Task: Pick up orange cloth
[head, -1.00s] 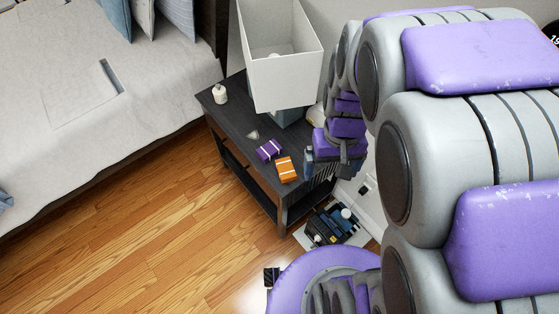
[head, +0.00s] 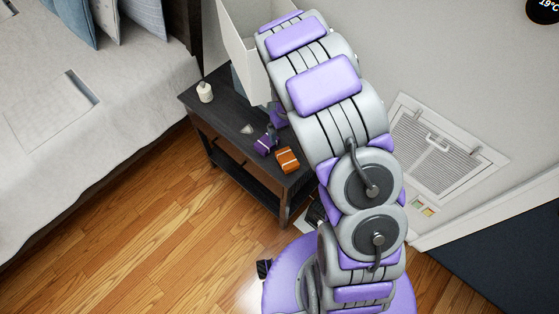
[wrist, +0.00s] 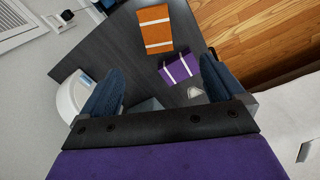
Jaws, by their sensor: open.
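The orange cloth (head: 287,160), a folded rectangle with white stripes, lies flat on the dark nightstand (head: 196,102) near its front edge. It also shows in the wrist view (wrist: 156,32), above and between my fingertips. A purple striped cloth (wrist: 179,69) lies right beside it, nearer my gripper. My gripper (wrist: 160,82) is open and empty above the nightstand, its two blue fingers spread wide. The orange cloth lies beyond the fingertips, apart from them. In the head view my arm hides most of the gripper and part of the nightstand.
A white jar (head: 205,92) and a small grey triangular object (head: 247,129) are on the nightstand. A large white lampshade (head: 237,38) stands behind, partly hidden by my arm. The bed (head: 120,120) is at left. A wall vent (head: 437,150) is at right.

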